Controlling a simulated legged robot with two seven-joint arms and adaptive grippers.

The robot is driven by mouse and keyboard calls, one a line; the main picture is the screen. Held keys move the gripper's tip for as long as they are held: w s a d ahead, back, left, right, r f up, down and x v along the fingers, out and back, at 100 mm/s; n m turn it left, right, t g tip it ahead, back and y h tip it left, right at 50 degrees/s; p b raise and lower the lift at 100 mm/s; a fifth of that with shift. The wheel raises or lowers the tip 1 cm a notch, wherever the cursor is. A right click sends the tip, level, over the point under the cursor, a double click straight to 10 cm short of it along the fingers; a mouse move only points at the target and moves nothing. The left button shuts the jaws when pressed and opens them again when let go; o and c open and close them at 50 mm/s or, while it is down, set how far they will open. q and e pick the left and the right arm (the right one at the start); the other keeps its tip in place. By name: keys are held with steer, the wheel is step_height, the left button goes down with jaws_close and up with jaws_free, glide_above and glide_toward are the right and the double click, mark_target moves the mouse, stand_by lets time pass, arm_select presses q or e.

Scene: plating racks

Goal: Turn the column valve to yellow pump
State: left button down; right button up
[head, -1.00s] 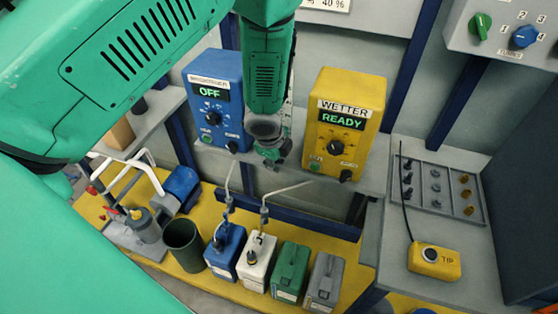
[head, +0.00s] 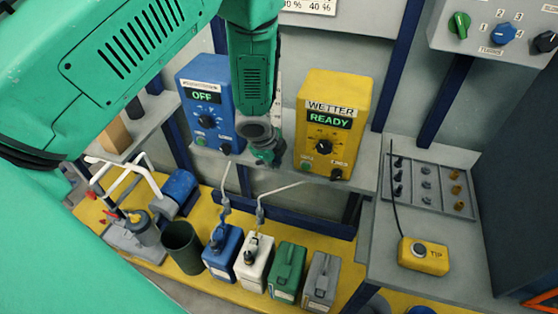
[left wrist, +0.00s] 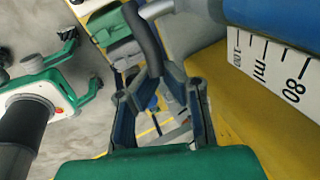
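The yellow pump (head: 343,93), labelled WETTER, shows READY. The blue pump (head: 194,77) to its left shows OFF. My left gripper (head: 266,155) hangs between the two pumps, mostly hidden behind its own arm link. A strip of the column's white scale shows beside that link. In the left wrist view, the blue-and-white column (left wrist: 275,50) with ml marks fills the upper right. A dark grey lever (left wrist: 143,38), which looks like the valve's handle, reaches down toward my open left fingers (left wrist: 160,85). I cannot tell whether they touch it. My right gripper is out of view.
Blue, white, green and grey canisters (head: 253,262) stand below on the yellow bench, beside a dark bin (head: 182,247). Tubes rise from the blue and white ones. At right are a rack of small parts (head: 428,187) and a yellow TIP button box (head: 424,254).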

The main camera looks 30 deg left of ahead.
arm_select(q)
steer(key=shift+s+a+r+n+h+p, duration=0.15)
steer(key=shift+a+r+h+p, duration=0.1)
steer(key=shift+a+h+p, duration=0.25)
steer(key=shift+s+a+r+n+h+p, duration=0.1)
steer(key=shift+a+r+n+h+p, duration=0.1)
steer(key=shift+a+h+p, duration=0.3)
steer(key=s+a+f+n+t+h+b, duration=0.1)
steer(key=a+n+t+h+b, duration=0.1)
steer(key=t+h+b, duration=0.3)
steer(key=a+n+t+h+b, duration=0.3)
steer(key=a+t+h+b, duration=0.1)
steer(key=h+b, duration=0.8)
steer(key=shift+s+a+f+n+t+b, duration=0.3)
steer(key=shift+s+f+n+t+b, duration=0.15)
steer(key=shift+b, duration=1.25)
steer(key=c, duration=1.6)
jaws_free()
steer(key=shift+o, duration=0.2)
steer(key=shift+w+a+r+h, duration=0.1)
steer(key=shift+w+a+h, duration=0.05)
steer(key=shift+a+h, duration=0.2)
